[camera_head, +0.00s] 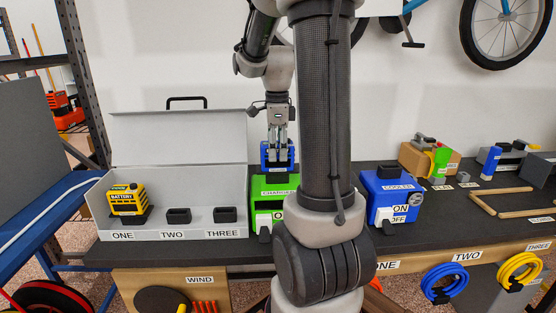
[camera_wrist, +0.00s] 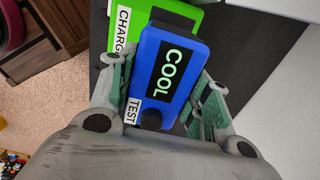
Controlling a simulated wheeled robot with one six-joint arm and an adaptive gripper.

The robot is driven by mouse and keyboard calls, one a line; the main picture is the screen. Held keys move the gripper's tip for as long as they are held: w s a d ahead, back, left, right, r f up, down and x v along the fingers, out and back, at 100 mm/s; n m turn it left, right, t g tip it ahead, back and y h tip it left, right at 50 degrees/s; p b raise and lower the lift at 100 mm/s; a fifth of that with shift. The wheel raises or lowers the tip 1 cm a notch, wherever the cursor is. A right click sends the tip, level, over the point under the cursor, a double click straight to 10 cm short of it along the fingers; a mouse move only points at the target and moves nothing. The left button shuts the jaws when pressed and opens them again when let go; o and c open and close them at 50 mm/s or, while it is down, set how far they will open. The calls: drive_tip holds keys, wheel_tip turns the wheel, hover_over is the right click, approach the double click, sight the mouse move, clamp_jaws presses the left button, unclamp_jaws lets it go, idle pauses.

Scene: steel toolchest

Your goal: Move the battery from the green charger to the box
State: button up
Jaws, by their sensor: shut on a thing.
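The blue battery (camera_head: 268,158) is over the green charger (camera_head: 262,184), with a black part between them. I cannot tell whether it is fully seated. My gripper (camera_head: 278,148) points down from above and is shut on the battery. In the wrist view my gripper (camera_wrist: 165,80) has a finger on each side of the battery (camera_wrist: 150,85), whose top reads COOL and TEST; the green charger (camera_wrist: 133,22) shows beyond it. The open grey box (camera_head: 150,232) is left of the charger. A yellow battery (camera_head: 126,199) stands in slot ONE; slots TWO (camera_head: 177,215) and THREE (camera_head: 225,214) are empty.
A blue cooler (camera_head: 385,195) with an ON/OFF switch stands right of the charger. The box's raised lid (camera_head: 180,140) stands behind its slots. Tools and a cardboard box (camera_head: 415,160) are at the right of the dark bench top (camera_head: 345,255). My arm hides part of the charger's right side.

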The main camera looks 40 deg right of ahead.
drive_tip(key=shift+r, duration=0.7)
idle(0.3)
drive_tip(key=shift+r, duration=2.1)
